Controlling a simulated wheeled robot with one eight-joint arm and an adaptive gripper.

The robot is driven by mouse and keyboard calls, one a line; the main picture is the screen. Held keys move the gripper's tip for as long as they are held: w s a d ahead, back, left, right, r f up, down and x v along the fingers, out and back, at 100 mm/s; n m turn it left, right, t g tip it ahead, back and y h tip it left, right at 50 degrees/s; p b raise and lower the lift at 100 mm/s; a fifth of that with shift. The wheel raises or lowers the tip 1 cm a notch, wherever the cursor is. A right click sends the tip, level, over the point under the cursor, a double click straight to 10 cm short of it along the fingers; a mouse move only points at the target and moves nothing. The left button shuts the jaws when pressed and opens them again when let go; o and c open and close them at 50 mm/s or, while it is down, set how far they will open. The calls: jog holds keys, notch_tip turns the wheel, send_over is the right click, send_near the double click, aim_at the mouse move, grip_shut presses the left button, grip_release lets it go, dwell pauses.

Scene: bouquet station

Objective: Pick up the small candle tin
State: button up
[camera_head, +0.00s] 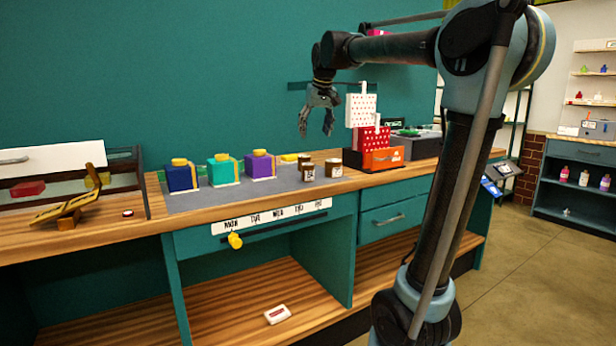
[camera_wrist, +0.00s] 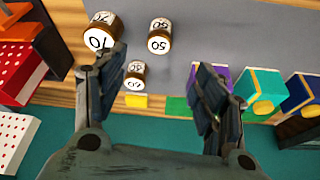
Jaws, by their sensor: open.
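Three brown candle tins with white labels stand on the grey mat. The largest tin, reading 70 (camera_wrist: 102,32), stands to the right in the head view (camera_head: 333,169). My gripper (camera_head: 315,130) is open and empty above the tins, fingers pointing down. In the wrist view my gripper (camera_wrist: 160,75) has the 60 tin between its fingers in the picture, nearer the left finger.
Blue, teal and purple boxes (camera_head: 221,171) stand left of the tins on the mat (camera_head: 200,200). An orange box (camera_head: 382,160) with red and white dotted cards (camera_head: 362,110) stands close on the right. The teal wall (camera_head: 150,70) is behind.

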aim_at(308, 165)
jog(key=x, duration=1.2)
jog(key=shift+w+a, duration=0.15)
jog(key=shift+w, duration=0.1)
jog(key=shift+w+x, duration=0.1)
jog(key=shift+x, duration=1.15)
jog(key=shift+w+x, duration=0.15)
jog(key=shift+x, duration=1.15)
jog(key=shift+r, duration=0.1)
jog(key=c, duration=1.2)
